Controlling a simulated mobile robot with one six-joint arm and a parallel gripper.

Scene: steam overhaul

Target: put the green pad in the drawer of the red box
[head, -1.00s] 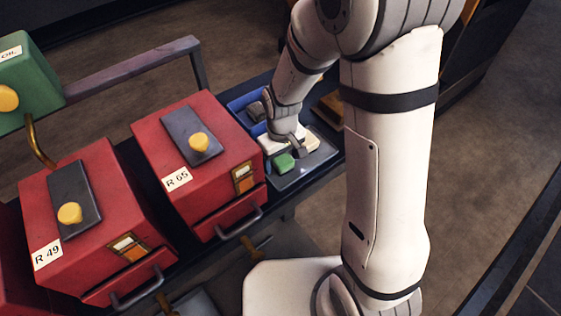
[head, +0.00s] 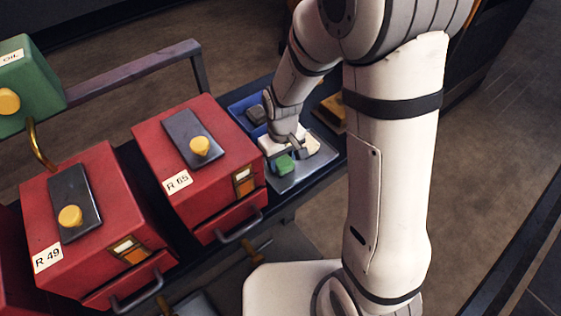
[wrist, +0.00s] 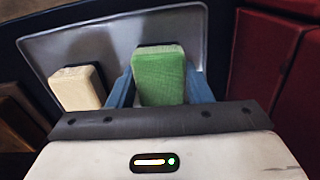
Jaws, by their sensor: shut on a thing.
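The green pad (head: 285,163) is at the grey tray (head: 318,168), right of the nearer-middle red box marked R 65 (head: 222,140). My gripper (head: 287,150) points down over the tray. In the wrist view the green pad (wrist: 160,75) sits between the two blue fingers, which are shut on it. I cannot tell whether the pad is clear of the tray. The R 65 drawer (head: 232,217) with its grey handle is low on the box front. A second red box, R 49 (head: 105,200), has a similar drawer (head: 132,280). The drawer insides are hidden.
A cream block (wrist: 78,88) lies in the tray beside the pad. A blue bin (head: 240,106) holding a dark block (head: 256,115) is behind it. A green oil container (head: 28,82) with a bent spout stands at the far left. A grey rail (head: 130,72) runs behind the boxes.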

